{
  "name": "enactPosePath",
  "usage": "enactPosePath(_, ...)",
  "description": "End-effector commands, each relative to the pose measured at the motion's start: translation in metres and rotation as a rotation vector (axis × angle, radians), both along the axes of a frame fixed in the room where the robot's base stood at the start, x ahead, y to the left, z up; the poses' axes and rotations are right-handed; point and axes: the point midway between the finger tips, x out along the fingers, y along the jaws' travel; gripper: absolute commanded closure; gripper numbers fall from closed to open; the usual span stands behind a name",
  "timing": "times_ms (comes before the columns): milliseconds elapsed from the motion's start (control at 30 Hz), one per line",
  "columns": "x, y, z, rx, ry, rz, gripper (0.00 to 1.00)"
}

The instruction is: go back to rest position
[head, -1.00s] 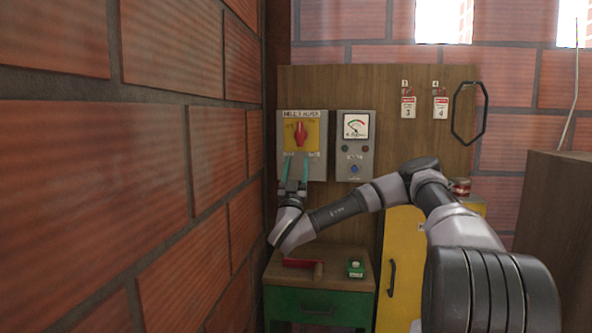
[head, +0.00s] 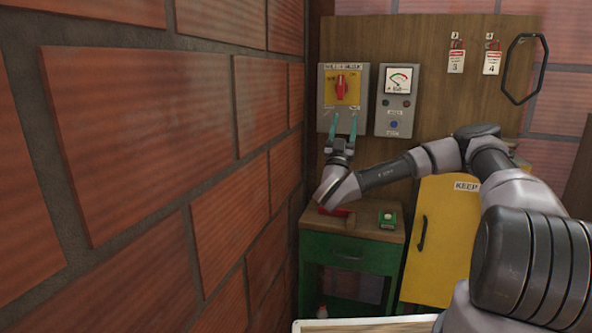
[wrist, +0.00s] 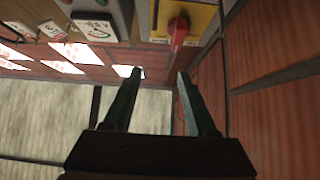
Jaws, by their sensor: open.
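My gripper (head: 343,125) is open and empty, its two teal fingers pointing up just below the red rotary switch (head: 341,88) on the grey and yellow switch box (head: 328,118). In the wrist view, the fingers of my gripper (wrist: 155,90) are spread apart with nothing between them. The red switch knob (wrist: 179,32) shows there above and beyond the fingertips, apart from them. The knob stands upright in the head view.
A gauge box (head: 394,122) is right of the switch box. A yellow cabinet (head: 440,240) is to the right. A brick wall (head: 150,130) closes the left side.

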Motion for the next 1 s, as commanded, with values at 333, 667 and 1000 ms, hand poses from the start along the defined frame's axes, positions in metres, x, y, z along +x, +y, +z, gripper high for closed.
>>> enactPosePath(333,0.005,0.011,0.001,-0.009,0.024,0.066,0.43)
enactPosePath(667,0.014,0.034,0.002,-0.035,0.084,0.200,0.43)
enactPosePath(1000,0.029,0.079,-0.003,-0.123,0.278,0.450,0.43)
